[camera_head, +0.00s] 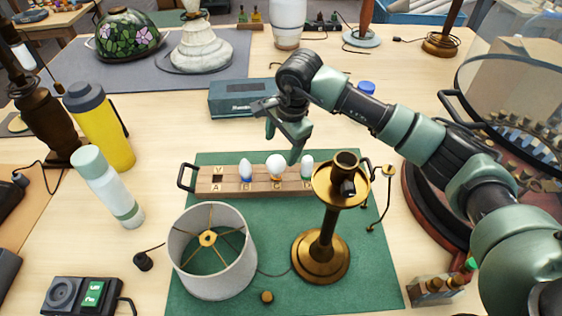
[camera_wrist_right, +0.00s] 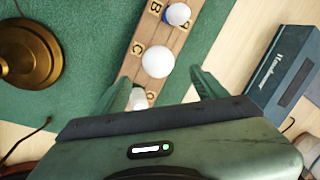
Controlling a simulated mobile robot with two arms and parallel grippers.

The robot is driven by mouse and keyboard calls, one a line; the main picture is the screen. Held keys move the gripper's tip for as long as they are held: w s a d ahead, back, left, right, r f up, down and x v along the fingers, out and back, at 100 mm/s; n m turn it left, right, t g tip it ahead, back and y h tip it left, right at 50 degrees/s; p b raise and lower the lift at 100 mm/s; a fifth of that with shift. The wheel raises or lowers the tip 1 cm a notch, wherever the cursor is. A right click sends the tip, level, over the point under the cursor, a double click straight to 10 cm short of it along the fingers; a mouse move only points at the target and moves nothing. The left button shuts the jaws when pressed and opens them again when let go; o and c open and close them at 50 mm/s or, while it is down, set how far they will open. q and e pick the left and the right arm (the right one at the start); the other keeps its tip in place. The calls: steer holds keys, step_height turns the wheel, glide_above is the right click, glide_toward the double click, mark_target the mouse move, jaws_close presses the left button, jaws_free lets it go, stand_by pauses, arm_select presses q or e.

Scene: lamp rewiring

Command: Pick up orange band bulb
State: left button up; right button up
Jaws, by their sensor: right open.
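The orange band bulb (camera_head: 276,166) is a round white globe, with an orange band low on it. It stands upright in the middle of a wooden rack (camera_head: 212,187). In the right wrist view the globe bulb (camera_wrist_right: 157,61) shows from above, its band hidden. My right gripper (camera_head: 283,143) is open and empty, its fingers pointing down just above and behind the rack. In the wrist view its fingertips (camera_wrist_right: 160,85) lie on either side of the rack, near the globe. My left gripper is not in view.
A blue-banded bulb (camera_head: 246,168) and a green-banded bulb (camera_head: 307,166) flank the globe in the rack. A brass lamp base (camera_head: 321,258) and a lampshade (camera_head: 213,270) stand in front on the green mat (camera_head: 376,270). A grey-blue box (camera_head: 229,98) lies behind.

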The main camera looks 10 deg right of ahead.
mark_target(276, 160)
steer(key=shift+a+f+p, duration=0.2)
steer(key=shift+f+p, duration=0.2)
steer(key=shift+f, duration=0.45)
steer(key=p+x, duration=0.1)
steer(key=x, duration=0.2)
steer(key=p+x, duration=0.1)
steer(key=shift+s+a+f+p, duration=0.1)
steer(key=shift+a+f+p, duration=0.2)
steer(key=shift+a, duration=0.05)
steer(key=shift+f, duration=0.4)
steer(key=c, duration=1.4)
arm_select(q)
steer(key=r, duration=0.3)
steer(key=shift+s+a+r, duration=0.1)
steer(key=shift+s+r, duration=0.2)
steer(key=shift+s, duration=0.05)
